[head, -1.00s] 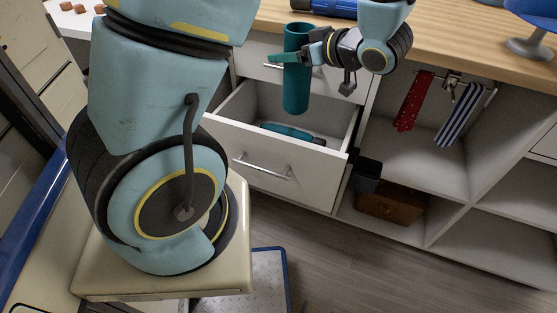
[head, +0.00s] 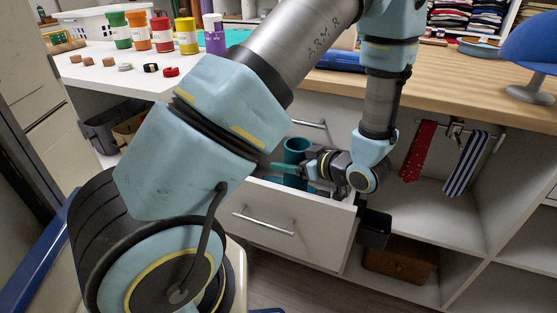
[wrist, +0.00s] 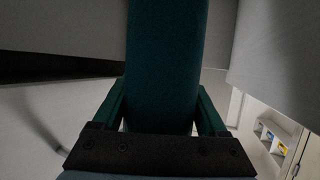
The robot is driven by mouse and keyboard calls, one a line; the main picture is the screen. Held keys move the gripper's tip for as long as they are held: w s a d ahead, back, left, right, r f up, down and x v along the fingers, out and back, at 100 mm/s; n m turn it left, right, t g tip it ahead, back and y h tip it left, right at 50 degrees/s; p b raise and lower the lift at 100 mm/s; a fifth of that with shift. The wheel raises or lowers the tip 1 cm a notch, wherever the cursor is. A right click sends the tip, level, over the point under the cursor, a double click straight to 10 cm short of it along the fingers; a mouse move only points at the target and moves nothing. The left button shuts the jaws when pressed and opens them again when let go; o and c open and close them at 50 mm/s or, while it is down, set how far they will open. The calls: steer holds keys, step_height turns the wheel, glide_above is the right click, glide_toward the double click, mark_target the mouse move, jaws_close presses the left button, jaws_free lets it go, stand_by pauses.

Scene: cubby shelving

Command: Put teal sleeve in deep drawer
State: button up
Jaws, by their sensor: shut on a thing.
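The teal sleeve (head: 296,151) is an upright tube with an open top. My gripper (head: 288,168) is shut on it from the right side. The sleeve's lower part is down inside the open deep drawer (head: 275,222), hidden behind the drawer's white front. In the wrist view the sleeve (wrist: 166,60) stands between the two teal fingers of my gripper (wrist: 162,112). Whether its bottom touches the drawer floor cannot be seen.
A shut upper drawer with a handle (head: 308,124) is just above. A red tie (head: 417,150) and a striped tie (head: 466,163) hang at the right. A brown box (head: 400,258) sits in the lower cubby. Paint jars (head: 162,34) stand on the counter.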

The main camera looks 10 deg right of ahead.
steer(key=x, duration=0.4)
steer(key=shift+r, duration=0.25)
steer(key=shift+a, duration=0.1)
steer(key=shift+f, duration=0.6)
steer(key=o, duration=1.2)
steer(key=shift+o, duration=0.2)
steer(key=shift+r, duration=0.15)
